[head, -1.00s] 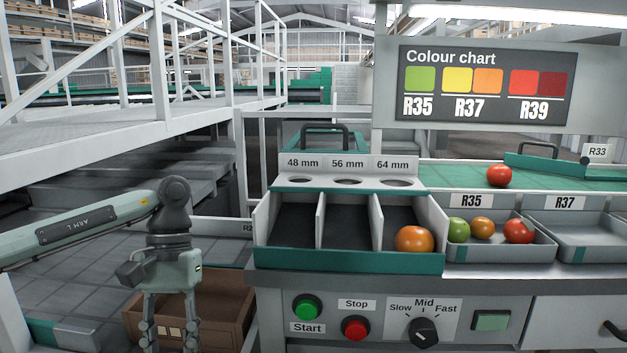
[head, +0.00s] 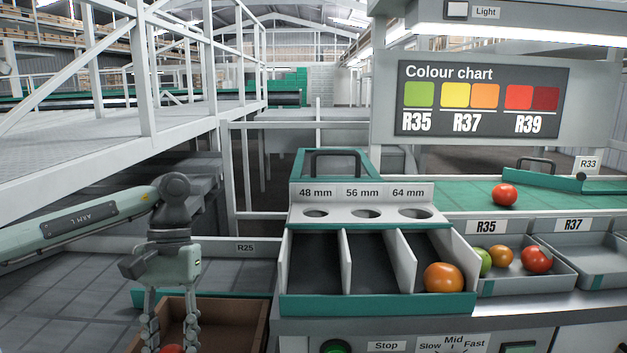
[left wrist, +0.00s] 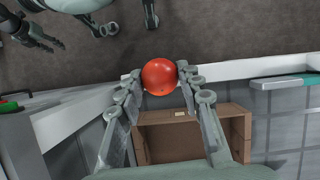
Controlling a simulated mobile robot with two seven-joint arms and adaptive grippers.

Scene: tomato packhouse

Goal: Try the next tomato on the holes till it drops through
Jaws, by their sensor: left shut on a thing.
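My left gripper (head: 172,346) is shut on a red tomato, just visible at the bottom edge of the head view (head: 172,350). The tomato shows whole between the fingertips in the left wrist view (left wrist: 160,76). The gripper is left of and below the sizer (head: 375,304), well apart from it. The sizer has the 48 mm hole (head: 316,213), 56 mm hole (head: 362,213) and 64 mm hole (head: 415,213), each above a compartment. An orange tomato (head: 444,278) lies in the right compartment. Grey jointed parts at the wrist view's top may include my right gripper; its state is unclear.
A brown crate (head: 240,322) is behind and below my left gripper. A grey R35 tray (head: 520,288) holds several tomatoes; the R37 tray (head: 598,264) is beside it. A red tomato (head: 505,195) lies on the green belt (head: 455,196). The sizer's handle (head: 336,160) stands up behind the holes.

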